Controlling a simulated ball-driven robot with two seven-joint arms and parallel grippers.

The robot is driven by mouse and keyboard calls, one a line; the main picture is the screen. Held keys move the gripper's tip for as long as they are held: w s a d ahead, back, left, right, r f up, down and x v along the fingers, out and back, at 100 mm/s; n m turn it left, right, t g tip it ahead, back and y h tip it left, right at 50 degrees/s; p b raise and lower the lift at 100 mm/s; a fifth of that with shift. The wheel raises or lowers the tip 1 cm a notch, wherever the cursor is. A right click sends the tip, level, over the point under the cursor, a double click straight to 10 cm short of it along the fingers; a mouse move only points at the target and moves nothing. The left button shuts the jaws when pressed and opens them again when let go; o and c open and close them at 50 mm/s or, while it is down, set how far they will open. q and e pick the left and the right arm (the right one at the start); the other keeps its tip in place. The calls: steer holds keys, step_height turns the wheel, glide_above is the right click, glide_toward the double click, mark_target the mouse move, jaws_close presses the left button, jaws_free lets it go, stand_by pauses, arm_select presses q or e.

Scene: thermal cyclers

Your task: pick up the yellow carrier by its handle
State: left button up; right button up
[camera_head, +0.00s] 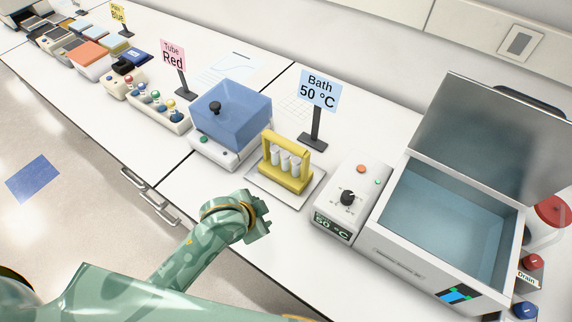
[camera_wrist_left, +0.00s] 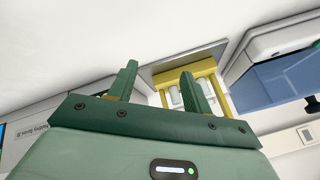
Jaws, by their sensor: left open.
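The yellow carrier (camera_head: 287,163) stands upright on a light grey tray (camera_head: 302,202) on the bench, in the middle of the head view. It holds several white-capped tubes beneath a yellow top bar, its handle (camera_head: 283,138). My left gripper (camera_head: 264,212) is in front of the carrier, nearer the bench edge, apart from it and empty. In the left wrist view its two green fingers (camera_wrist_left: 157,85) are spread, with the carrier (camera_wrist_left: 205,77) beyond them, partly hidden by the right-hand finger. My right gripper is not in view.
A blue-lidded box (camera_head: 233,115) stands close to the left of the carrier. A "Bath 50 °C" sign (camera_head: 318,92) stands behind it. A control box (camera_head: 350,198) and an open water bath (camera_head: 440,215) stand to the right. Bare bench lies in front of the tray.

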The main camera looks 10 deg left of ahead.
arm_select(q)
steer(key=w+d+r+m+h, duration=0.35)
steer(key=w+d+r, duration=0.25)
steer(key=d, duration=0.2)
step_height(320, 180, up, 13)
steer(key=m+g+y+b, duration=0.1)
steer(key=m+g+y, duration=0.3)
steer(key=m, duration=0.5)
glide_above(288, 143)
steer(key=s+a, duration=0.1)
steer(key=s, duration=0.1)
steer(key=shift+n, duration=0.25)
steer(key=b+x, duration=0.4)
steer(key=x, duration=0.6)
steer(key=shift+s+a+f, duration=0.1)
steer(key=shift+s+f, duration=0.05)
steer(key=shift+s, duration=0.05)
steer(key=b+x, duration=0.2)
steer(key=x, duration=0.3)
steer(key=shift+f+b, duration=0.15)
steer(key=shift+b, duration=0.25)
jaws_close()
